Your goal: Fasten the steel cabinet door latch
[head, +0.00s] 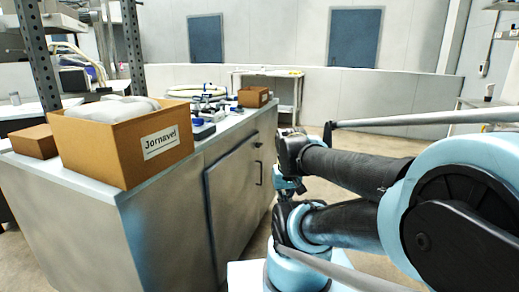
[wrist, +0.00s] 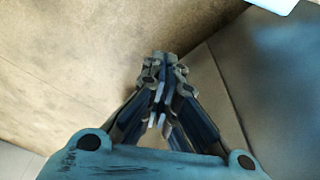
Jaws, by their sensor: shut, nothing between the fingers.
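The steel cabinet door (head: 232,200) is on the front of the grey cabinet at left centre in the head view. It looks close to flush with the front; I cannot tell whether it is fully closed. A dark upright handle (head: 259,173) is near its right edge. A small dark fitting (head: 257,144), perhaps the latch, is above the handle; its position is too small to read. My gripper (wrist: 163,72) is shut and empty in the wrist view. Neither latch nor handle shows there. In the head view my arm is to the right of the door, and I cannot make out the fingertips.
A cardboard box labelled Jornavel (head: 100,150) stands on the cabinet top (head: 195,150), with a smaller box (head: 253,97) at its far end. A white table (head: 285,92) stands behind. Floor (head: 350,147) is open beyond my arm.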

